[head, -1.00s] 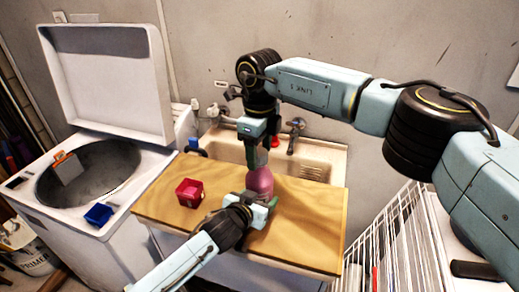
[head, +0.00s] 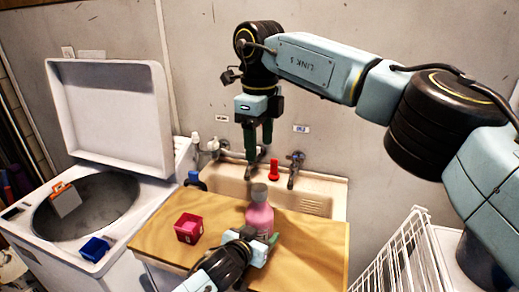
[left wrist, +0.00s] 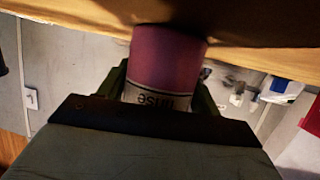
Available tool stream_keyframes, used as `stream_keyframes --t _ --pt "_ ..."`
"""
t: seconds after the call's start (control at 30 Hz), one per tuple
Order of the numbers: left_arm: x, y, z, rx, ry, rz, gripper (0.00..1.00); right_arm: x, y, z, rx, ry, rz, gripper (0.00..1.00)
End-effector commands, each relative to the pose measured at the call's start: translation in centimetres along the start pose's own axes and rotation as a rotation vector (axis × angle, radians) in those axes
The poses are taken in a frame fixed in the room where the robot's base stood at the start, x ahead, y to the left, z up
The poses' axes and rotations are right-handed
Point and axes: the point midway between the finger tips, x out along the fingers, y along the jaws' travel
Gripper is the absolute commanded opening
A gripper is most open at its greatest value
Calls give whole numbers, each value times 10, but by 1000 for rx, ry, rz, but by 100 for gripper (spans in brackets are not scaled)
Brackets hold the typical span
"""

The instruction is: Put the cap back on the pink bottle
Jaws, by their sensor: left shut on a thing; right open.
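The pink bottle (head: 259,217) stands upright on the wooden board (head: 310,245). A grey cap (head: 259,192) sits on top of its neck, looking upright; how tightly it is seated I cannot tell. My left gripper (head: 258,239) is shut around the bottle's lower body. The left wrist view shows the pink bottle (left wrist: 168,65) between the fingers, with its label upside down; the cap is out of that view. My right gripper (head: 257,153) is open and empty, its dark green fingers pointing down above the cap, apart from it.
A red box (head: 188,227) with a pink thing inside stands left of the bottle. Behind the board is a sink (head: 318,190) with taps and a red object (head: 274,169). An open washer (head: 130,240) with a blue container (head: 95,249) is at left, a white rack (head: 405,250) at right.

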Motion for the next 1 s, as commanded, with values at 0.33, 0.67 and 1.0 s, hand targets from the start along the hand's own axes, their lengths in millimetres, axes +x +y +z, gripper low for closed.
stream_keyframes --t 0.33,0.67,1.0 --pt "0 0 0 -1 -1 0 81 0 0 0 0 0 0 60" --pt "0 0 0 0 0 0 90 0 0 0 0 -1 0 60" --pt "-34 0 0 0 -1 0 90 -6 0 0 0 -1 0 60"
